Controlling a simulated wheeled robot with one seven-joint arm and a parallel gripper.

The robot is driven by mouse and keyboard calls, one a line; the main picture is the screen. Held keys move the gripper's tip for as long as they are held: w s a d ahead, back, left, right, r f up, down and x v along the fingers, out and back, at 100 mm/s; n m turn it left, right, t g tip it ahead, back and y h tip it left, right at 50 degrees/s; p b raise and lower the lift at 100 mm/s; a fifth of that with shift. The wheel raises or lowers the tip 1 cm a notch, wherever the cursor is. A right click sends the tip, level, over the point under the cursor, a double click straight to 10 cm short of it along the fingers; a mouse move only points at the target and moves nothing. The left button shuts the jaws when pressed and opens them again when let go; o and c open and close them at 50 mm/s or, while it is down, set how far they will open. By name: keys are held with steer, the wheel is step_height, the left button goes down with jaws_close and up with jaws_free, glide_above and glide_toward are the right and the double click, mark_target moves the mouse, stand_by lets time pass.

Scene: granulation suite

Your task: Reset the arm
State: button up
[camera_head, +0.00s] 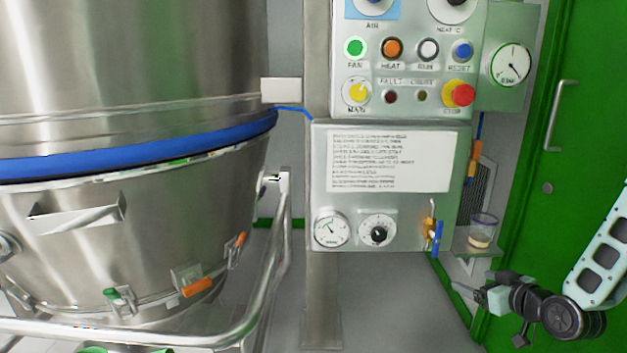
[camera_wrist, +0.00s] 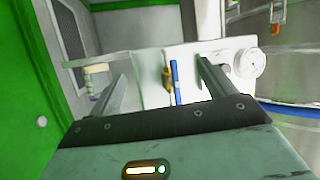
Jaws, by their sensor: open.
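My gripper (camera_head: 478,287) is at the lower right in the head view, near the green door and below a small shelf. In the wrist view its two grey fingers (camera_wrist: 160,88) stand wide apart with nothing between them. Beyond the fingers is the lower control panel with a blue-handled valve (camera_wrist: 176,84). The same blue handle (camera_head: 439,238) is on the right edge of the panel in the head view. My gripper is apart from it, lower and to the right.
A large steel vessel (camera_head: 120,230) with a blue seal and a tubular rail (camera_head: 285,230) fills the left. A control panel (camera_head: 410,60) with buttons is above. A beaker (camera_head: 482,230) stands on the small shelf (camera_head: 462,246). A green door (camera_head: 560,130) bounds the right.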

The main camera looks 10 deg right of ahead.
steer(key=s+a+r+n+g+y, duration=0.1)
steer(key=s+a+r+n+g, duration=0.2)
steer(key=a, duration=0.9)
steer(key=a+r+n+g+y, duration=0.15)
steer(key=a+g, duration=0.35)
steer(key=a, duration=0.7)
steer(key=s+a+r+n+g+h, duration=0.1)
steer(key=s+a+r+g, duration=0.2)
steer(key=s, duration=0.5)
steer(key=s+a+r+g+h, duration=0.1)
steer(key=s+a+r, duration=0.1)
steer(key=s+a, duration=0.4)
steer(key=s+a+r+n+g+h, duration=0.1)
steer(key=s+a+r+g, duration=0.15)
steer(key=s, duration=0.65)
step_height(320, 180, up, 22)
steer(key=p, duration=2.1)
steer(key=shift+w+a+f+t, duration=0.25)
steer(key=shift+a+t, duration=0.1)
steer(key=shift+t, duration=0.1)
